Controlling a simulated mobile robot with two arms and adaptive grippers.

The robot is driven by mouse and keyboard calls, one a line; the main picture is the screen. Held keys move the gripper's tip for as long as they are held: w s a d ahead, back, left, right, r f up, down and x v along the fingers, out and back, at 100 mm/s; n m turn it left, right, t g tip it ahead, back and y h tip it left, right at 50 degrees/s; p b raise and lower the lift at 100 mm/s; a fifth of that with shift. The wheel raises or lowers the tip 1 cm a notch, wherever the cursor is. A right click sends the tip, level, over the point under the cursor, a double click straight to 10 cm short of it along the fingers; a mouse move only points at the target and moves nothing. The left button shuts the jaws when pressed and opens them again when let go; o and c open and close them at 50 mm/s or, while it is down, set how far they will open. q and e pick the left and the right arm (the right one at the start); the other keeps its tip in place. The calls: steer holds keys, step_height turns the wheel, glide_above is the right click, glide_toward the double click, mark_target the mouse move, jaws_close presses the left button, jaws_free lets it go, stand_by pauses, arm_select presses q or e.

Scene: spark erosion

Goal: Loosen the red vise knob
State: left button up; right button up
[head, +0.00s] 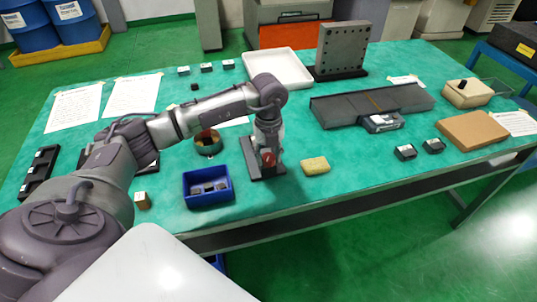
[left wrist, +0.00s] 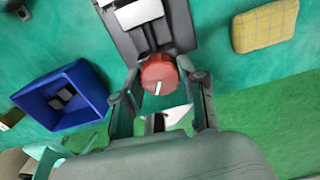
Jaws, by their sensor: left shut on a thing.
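The red vise knob (left wrist: 158,73) has a white mark on its face and sits at the near end of the dark grey vise (left wrist: 181,22). In the head view the knob (head: 268,159) shows below my left wrist, near the table's front edge. My left gripper (left wrist: 160,78) is shut on the knob, one finger on each side of it. In the head view my left arm reaches over the table, and the gripper (head: 267,150) points down and hides much of the vise (head: 270,172).
A blue bin (head: 208,203) with dark pieces stands left of the vise, and a yellow sponge (head: 315,166) lies to its right. A round tin (head: 208,148) is behind the bin. A white tray (head: 300,70) and a grey angle plate (head: 343,48) stand at the back.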

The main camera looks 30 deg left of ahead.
mark_target(269, 157)
arm_select(q)
steer(key=n+p, duration=0.1)
steer(key=n, duration=0.5)
steer(key=shift+w+r, duration=0.1)
stand_by(0.5)
steer(key=o, duration=1.1)
steer(key=shift+o, duration=0.2)
step_height(269, 157, up, 12)
